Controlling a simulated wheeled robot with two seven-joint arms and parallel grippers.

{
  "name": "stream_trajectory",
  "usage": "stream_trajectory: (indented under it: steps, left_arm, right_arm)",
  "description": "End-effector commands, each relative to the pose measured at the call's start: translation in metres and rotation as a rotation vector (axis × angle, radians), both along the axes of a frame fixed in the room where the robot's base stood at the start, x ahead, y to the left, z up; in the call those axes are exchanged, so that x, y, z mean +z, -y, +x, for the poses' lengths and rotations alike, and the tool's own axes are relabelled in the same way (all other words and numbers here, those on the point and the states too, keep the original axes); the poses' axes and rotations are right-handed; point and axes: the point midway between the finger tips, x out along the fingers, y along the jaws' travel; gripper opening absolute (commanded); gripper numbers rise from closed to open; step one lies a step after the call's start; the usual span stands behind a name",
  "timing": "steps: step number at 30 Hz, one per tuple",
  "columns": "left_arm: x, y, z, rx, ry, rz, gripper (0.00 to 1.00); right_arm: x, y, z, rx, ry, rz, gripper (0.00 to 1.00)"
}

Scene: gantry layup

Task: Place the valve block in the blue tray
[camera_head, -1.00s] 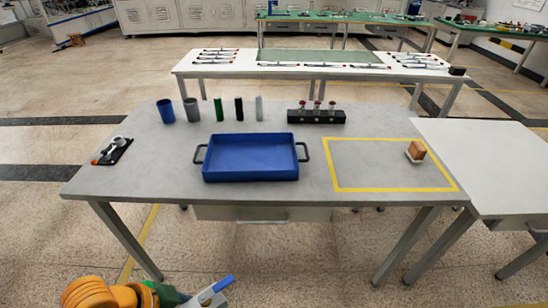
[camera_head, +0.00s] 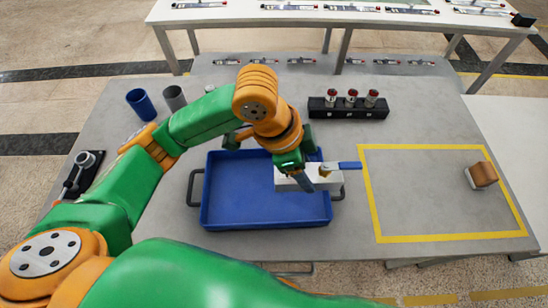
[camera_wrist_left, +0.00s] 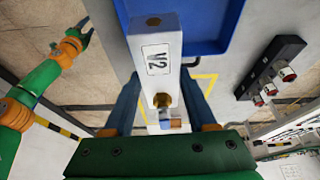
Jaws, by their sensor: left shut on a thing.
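The valve block (camera_head: 283,181) is a white block with a blue handle (camera_head: 350,165). In the left wrist view the valve block (camera_wrist_left: 158,55) shows a "V2" label and a brass fitting. My left gripper (camera_head: 305,182) is shut on it, with fingers at its sides. In the head view it appears over the right part of the blue tray (camera_head: 235,195); its height above the floor of the tray is hard to tell. The tray (camera_wrist_left: 215,15) also shows in the left wrist view, beside the block. My right gripper (camera_wrist_left: 86,30) is small at the upper left there; its opening is unclear.
A black rack with red-topped parts (camera_head: 348,107) stands behind the tray. A blue cup (camera_head: 141,104) and a grey cup (camera_head: 174,98) stand at the back left. A brown-and-white block (camera_head: 482,175) sits inside the yellow outline (camera_head: 372,200). A black holder (camera_head: 80,175) lies at the left.

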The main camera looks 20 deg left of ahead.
Motion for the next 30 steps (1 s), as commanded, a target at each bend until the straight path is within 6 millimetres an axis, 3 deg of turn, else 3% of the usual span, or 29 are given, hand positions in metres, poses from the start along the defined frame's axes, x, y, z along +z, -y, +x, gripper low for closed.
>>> stream_trajectory:
  steps: [8, 12, 18, 23, 30]
  left_arm:
    - [-0.039, -0.073, 0.050, 0.015, -0.005, 0.004, 0.00]
    - [-0.076, -0.093, 0.066, 0.010, -0.003, 0.001, 0.00]
    - [-0.098, -0.108, 0.077, 0.007, 0.000, 0.001, 0.00]
    - [-0.124, -0.108, 0.076, 0.003, 0.001, 0.001, 0.00]
    - [-0.128, -0.108, 0.076, 0.001, 0.005, 0.002, 0.00]
  right_arm:
    - [0.008, -0.004, -0.009, -0.001, -0.018, 0.006, 0.50]
    - [0.006, -0.007, -0.009, -0.003, -0.018, 0.012, 0.50]
    - [0.006, -0.008, -0.006, -0.003, -0.011, 0.012, 0.50]
    - [0.014, -0.008, -0.005, -0.002, -0.010, 0.012, 0.50]
    - [0.013, -0.006, -0.005, -0.001, -0.009, 0.009, 0.50]
